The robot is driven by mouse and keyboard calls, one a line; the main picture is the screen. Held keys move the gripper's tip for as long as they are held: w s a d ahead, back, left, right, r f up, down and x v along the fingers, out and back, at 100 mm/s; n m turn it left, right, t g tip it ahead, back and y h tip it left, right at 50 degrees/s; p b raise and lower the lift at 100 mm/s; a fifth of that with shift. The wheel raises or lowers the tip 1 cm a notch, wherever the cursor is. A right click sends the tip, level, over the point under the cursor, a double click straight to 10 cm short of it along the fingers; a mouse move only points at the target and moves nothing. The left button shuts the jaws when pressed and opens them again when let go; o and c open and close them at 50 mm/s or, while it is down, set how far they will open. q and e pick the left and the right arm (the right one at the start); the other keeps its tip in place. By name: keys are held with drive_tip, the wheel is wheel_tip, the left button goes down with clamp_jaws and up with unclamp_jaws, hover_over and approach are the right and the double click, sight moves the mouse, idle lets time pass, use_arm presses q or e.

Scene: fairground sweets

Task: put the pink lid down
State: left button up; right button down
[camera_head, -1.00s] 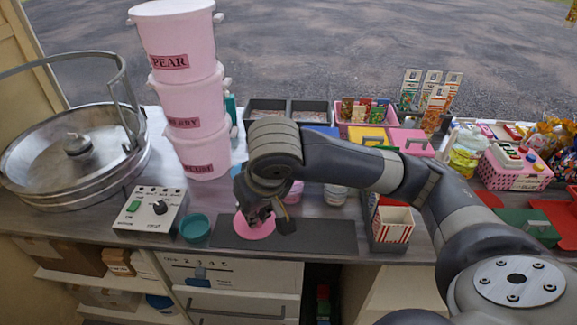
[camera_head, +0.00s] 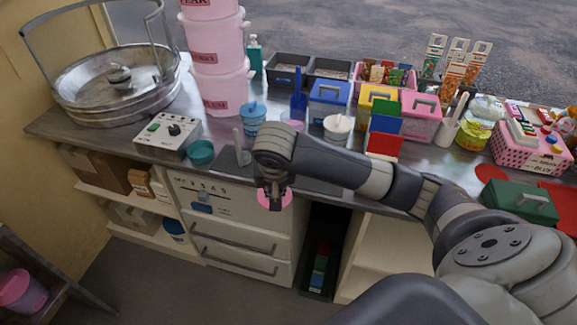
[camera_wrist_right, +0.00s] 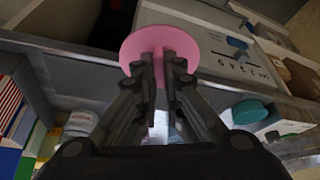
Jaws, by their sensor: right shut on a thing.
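The pink lid (camera_head: 287,198) is held by my right gripper (camera_head: 272,200) just in front of the counter's front edge, before the white drawers. In the right wrist view the round pink lid (camera_wrist_right: 185,42) shows beyond the fingers, and the right gripper (camera_wrist_right: 161,68) is shut on its narrow raised grip. The lid hangs clear of the counter as far as I can see. The dark mat (camera_head: 228,160) lies on the counter behind, partly hidden by my right arm. My left gripper is not in view.
The counter holds a control box (camera_head: 168,136), a teal bowl (camera_head: 201,153), a blue-lidded jar (camera_head: 253,117), stacked pink tubs (camera_head: 221,90) and a white bowl (camera_head: 338,128). Coloured boxes crowd the right. A pink tub (camera_head: 20,290) stands low at the left. Floor below is clear.

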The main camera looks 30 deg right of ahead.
drive_tip(key=w+d, duration=0.3)
drive_tip(key=w+d+p, duration=0.1)
drive_tip(key=w+d, duration=0.2)
drive_tip(key=w+d+p, duration=0.1)
drive_tip(key=w+d, duration=0.2)
drive_tip(key=shift+w+d+f, duration=0.1)
drive_tip(key=shift+d+f, duration=0.3)
drive_tip(key=shift+w+d+f, duration=0.1)
drive_tip(key=shift+w+d, duration=0.25)
drive_tip(key=shift+d, duration=0.05)
drive_tip(key=shift+f+p, duration=0.3)
drive_tip(key=shift+f, duration=0.1)
wheel_tip(320, 180, down, 3)
drive_tip(key=shift+r+p, duration=0.15)
drive_tip(key=shift+p, duration=0.2)
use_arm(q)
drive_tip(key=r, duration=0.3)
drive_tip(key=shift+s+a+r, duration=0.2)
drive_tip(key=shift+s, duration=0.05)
use_arm(e)
drive_tip(key=c, duration=1.7)
unclamp_jaws()
drive_tip(key=shift+f, duration=0.2)
